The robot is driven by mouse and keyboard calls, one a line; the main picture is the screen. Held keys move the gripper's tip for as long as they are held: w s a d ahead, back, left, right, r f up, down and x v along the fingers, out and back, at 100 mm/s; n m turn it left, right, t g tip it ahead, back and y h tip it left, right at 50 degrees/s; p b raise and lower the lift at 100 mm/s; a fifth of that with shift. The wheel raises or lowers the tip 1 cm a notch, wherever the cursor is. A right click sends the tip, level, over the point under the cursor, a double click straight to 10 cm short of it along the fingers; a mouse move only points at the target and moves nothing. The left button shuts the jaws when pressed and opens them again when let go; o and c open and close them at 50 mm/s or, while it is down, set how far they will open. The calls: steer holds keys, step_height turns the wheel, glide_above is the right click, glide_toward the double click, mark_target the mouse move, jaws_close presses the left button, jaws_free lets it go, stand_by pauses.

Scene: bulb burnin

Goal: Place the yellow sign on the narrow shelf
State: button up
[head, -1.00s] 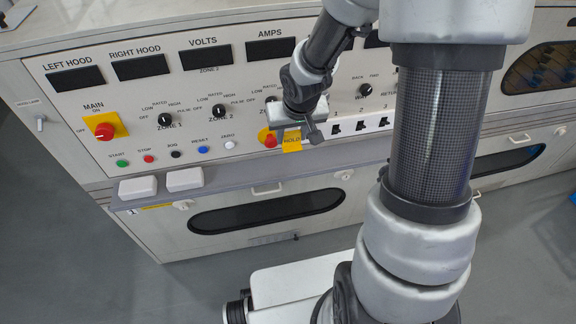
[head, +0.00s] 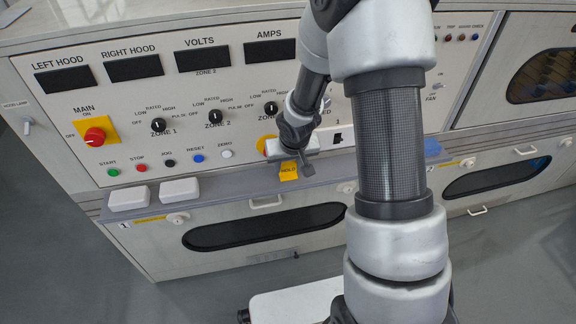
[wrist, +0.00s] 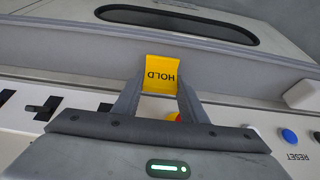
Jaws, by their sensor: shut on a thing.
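The yellow sign (head: 289,172), marked HOLD, is in my gripper (head: 291,162), in front of the panel's lower edge. In the wrist view the sign (wrist: 161,75) sits between the two fingertips (wrist: 158,92), which are shut on it, with its lettering upside down. The narrow shelf (head: 232,191) is the grey ledge running along the bottom of the control panel. In the head view the sign overlaps this ledge; I cannot tell whether it touches it. In the wrist view the shelf (wrist: 70,72) passes behind the sign.
Two white boxes (head: 129,197) (head: 179,190) stand on the shelf's left part. Bare shelf lies between them and the sign. A red button on a yellow plate (head: 266,146) is just behind my gripper. Knobs and coloured buttons (head: 198,158) fill the panel above.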

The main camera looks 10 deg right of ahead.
steer(key=shift+f, duration=0.2)
steer(key=o, duration=1)
steer(key=shift+r, duration=0.1)
